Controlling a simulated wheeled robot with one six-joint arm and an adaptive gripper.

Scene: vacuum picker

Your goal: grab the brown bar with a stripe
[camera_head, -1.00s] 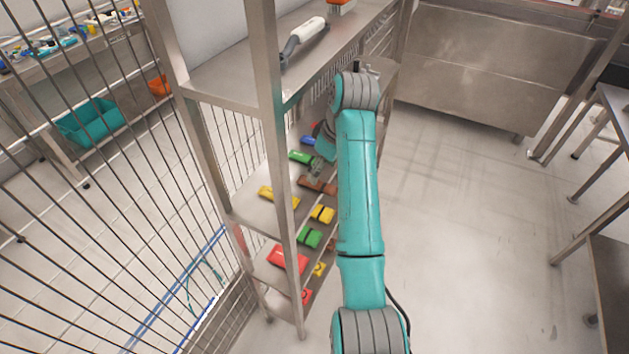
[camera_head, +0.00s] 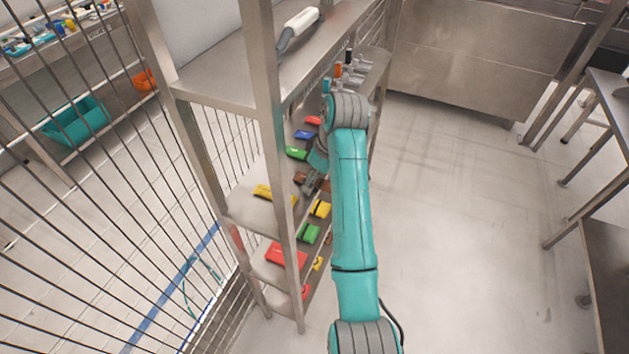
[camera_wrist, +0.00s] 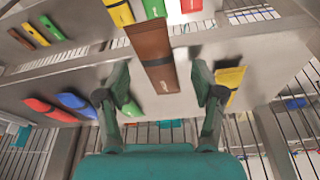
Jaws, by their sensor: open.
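The brown bar with a dark stripe across it (camera_wrist: 151,45) lies on a metal shelf board, ahead of my gripper in the wrist view. My gripper (camera_wrist: 160,82) is open and empty, with one finger to each side of the bar's near end. I cannot tell whether the near end is inside the jaws or just beyond them. In the head view my gripper (camera_head: 311,184) covers the middle of the brown bar (camera_head: 300,178), and only its ends show.
A yellow bar (camera_wrist: 230,76) and a green bar (camera_wrist: 128,104) lie close beside the fingers. More coloured bars, such as a red one (camera_head: 286,254), lie on the shelf boards. Metal shelf posts (camera_head: 270,140) stand left of my arm.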

